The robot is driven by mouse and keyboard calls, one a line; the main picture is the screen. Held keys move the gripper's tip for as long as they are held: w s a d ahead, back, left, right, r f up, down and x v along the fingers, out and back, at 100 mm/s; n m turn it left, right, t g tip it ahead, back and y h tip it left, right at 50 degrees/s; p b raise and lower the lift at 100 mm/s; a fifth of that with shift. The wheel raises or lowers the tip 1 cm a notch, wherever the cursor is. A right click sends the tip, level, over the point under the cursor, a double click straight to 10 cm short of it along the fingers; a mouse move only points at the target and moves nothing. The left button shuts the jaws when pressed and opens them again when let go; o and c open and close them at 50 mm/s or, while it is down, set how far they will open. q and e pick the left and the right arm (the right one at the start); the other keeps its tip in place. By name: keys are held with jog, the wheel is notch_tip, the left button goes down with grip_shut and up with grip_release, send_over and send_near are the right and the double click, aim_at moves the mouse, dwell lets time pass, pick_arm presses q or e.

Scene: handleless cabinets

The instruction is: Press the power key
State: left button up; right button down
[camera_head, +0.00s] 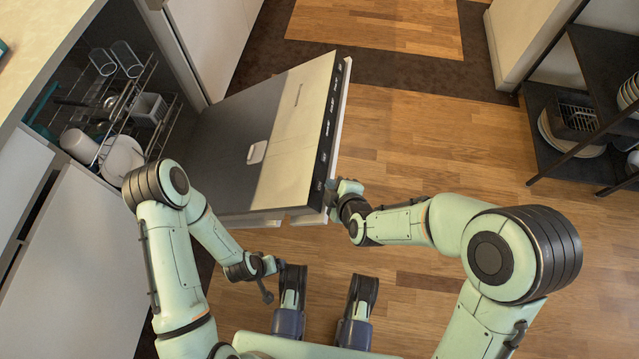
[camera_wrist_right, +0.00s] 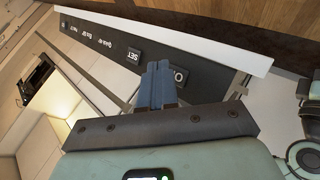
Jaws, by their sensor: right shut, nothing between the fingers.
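The dishwasher door (camera_head: 232,140) hangs open, with a dark control strip (camera_head: 330,118) along its edge. In the right wrist view the strip (camera_wrist_right: 95,38) carries several printed labels, a dark key marked SET (camera_wrist_right: 133,56), and another dark key whose label starts with O (camera_wrist_right: 180,74). The fingers partly cover that second key, so I cannot read it fully. My right gripper (camera_head: 332,190) is shut and empty at the strip's near end; its blue fingertips (camera_wrist_right: 158,72) overlap this key's edge. Whether they touch is unclear. My left gripper (camera_head: 268,272) is low, away from the strip, its jaws unclear.
The dishwasher's rack (camera_head: 130,105) holds glasses and dishes at the left. White cabinets (camera_head: 85,265) stand to the left. A dark shelf (camera_head: 565,150) with plates and bowls stands at the right. The wooden floor (camera_head: 440,140) between door and shelf is clear.

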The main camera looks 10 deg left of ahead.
dwell(0.7)
jog(key=shift+a+f, duration=0.25)
jog(key=shift+a, duration=0.1)
jog(key=shift+a+f, duration=0.2)
jog(key=shift+a, duration=0.1)
dwell(0.6)
jog(key=shift+d+r+p, duration=0.45)
jog(key=shift+d, duration=0.2)
dwell(0.3)
jog(key=d+r, duration=0.1)
jog(key=d, duration=0.1)
jog(key=d+r+p, duration=0.1)
jog(key=d, duration=0.1)
jog(key=shift+r, duration=0.4)
